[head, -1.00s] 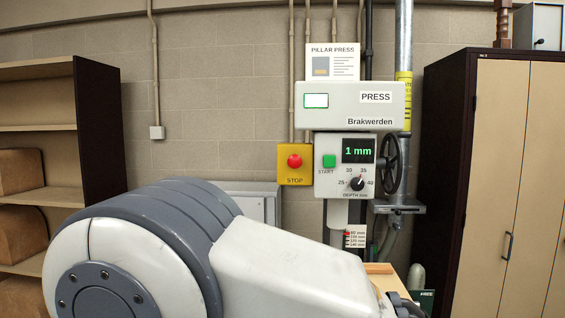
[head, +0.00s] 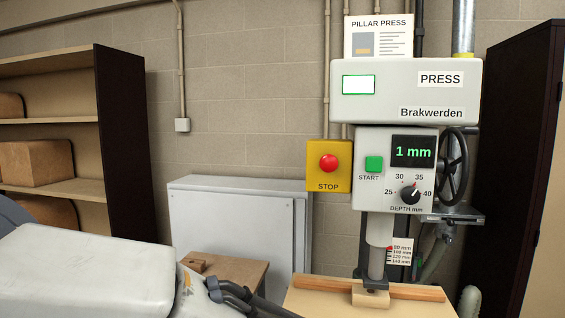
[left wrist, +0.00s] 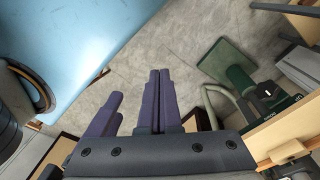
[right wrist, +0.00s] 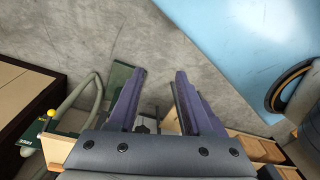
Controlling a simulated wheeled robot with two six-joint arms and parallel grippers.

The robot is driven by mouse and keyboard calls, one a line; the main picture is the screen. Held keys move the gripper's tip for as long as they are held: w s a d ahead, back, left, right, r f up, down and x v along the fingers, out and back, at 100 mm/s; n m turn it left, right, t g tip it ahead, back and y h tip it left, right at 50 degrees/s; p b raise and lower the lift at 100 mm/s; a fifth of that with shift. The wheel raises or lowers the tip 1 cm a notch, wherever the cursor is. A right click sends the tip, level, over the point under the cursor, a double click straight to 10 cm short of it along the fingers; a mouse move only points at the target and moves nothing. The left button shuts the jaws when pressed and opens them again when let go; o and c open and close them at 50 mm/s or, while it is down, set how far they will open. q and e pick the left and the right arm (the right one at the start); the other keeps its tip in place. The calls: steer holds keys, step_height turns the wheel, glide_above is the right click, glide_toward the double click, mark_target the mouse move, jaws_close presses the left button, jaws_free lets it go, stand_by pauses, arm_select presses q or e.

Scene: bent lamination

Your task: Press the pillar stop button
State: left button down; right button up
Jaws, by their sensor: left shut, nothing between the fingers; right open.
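The red stop button (head: 328,163) sits on a yellow box (head: 314,180) marked STOP, on the left side of the pillar press (head: 380,105) in the head view. Nothing covers it. My left gripper (left wrist: 159,72) is shut and empty in the left wrist view, above the grey floor. My right gripper (right wrist: 160,73) is open and empty in the right wrist view, also above the floor. Both wrist views look down and neither shows the button. In the head view a white arm link of mine crosses the lower left, well below the button, and I cannot make out fingertips there.
A green START button (head: 373,164) and a display reading 1 mm (head: 413,151) are right of the box. A wooden strip (head: 415,291) lies on the press table. A grey cabinet (head: 235,225), shelves (head: 60,160) and a dark cupboard (head: 515,150) stand around.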

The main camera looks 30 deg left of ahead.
arm_select(q)
steer(key=shift+w+a, duration=0.15)
steer(key=shift+w, duration=0.05)
arm_select(e)
steer(key=shift+w+a, duration=0.1)
steer(key=shift+w, duration=0.15)
steer(key=shift+o, duration=1.1)
steer(key=shift+a, duration=0.1)
arm_select(q)
steer(key=w+a+r+n+t+h+p, duration=0.2)
steer(key=w+r+n+t+h+p, duration=0.2)
steer(key=w+r+n, duration=1.1)
steer(key=w+a+r+n+t+p, duration=0.1)
steer(key=w+a+r+n+t, duration=0.2)
steer(key=w+a+r, duration=0.4)
steer(key=w+a+r+n+t+y+p, duration=0.1)
steer(key=w+a+r+n+t, duration=0.3)
steer(key=w+a+r, duration=0.4)
step_height(320, 180, up, 5)
steer(key=shift+w+a+f+n+y+p, duration=0.1)
steer(key=shift+w+a+n+y+p, duration=0.1)
steer(key=shift+a+n+y+p, duration=0.3)
arm_select(e)
step_height(320, 180, up, 7)
